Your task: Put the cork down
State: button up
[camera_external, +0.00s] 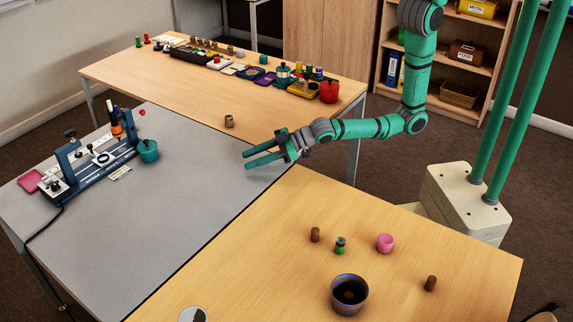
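My gripper (246,160) is open, with a visible gap between its two green fingers and nothing seen between them. It hangs over the right part of the grey table (200,200), pointing left. A small tan-brown cork-like piece (229,121) stands upright near the front edge of the back wooden table (135,78), beyond the fingertips and apart from them. Two darker brown cork-like cylinders stand on the front wooden table (250,265): one on the left (315,234) and one on the right (430,283). I cannot tell which piece is the cork.
A dark bowl (362,301), a pink cup (385,243) and a small green-and-dark piece (340,245) stand on the front table. A blue-grey apparatus (90,175) and teal pot (148,151) occupy the grey table's left. Many small items line the back table's far side.

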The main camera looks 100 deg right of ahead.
jog(key=shift+n+y, duration=0.8)
jog(key=s, duration=0.8)
jog(key=s+d, duration=0.1)
jog(key=s, duration=0.4)
jog(key=shift+r, duration=0.15)
jog(key=s+d+r+m+h, duration=0.1)
jog(key=s+r, duration=0.3)
jog(key=s, duration=0.8)
jog(key=s+d+r+m+t, duration=0.1)
jog(key=s+r, duration=0.4)
jog(key=s, duration=0.7)
jog(key=shift+s+d+r+m+h, duration=0.2)
jog(key=shift+m+h, duration=0.1)
jog(key=shift+h, duration=0.1)
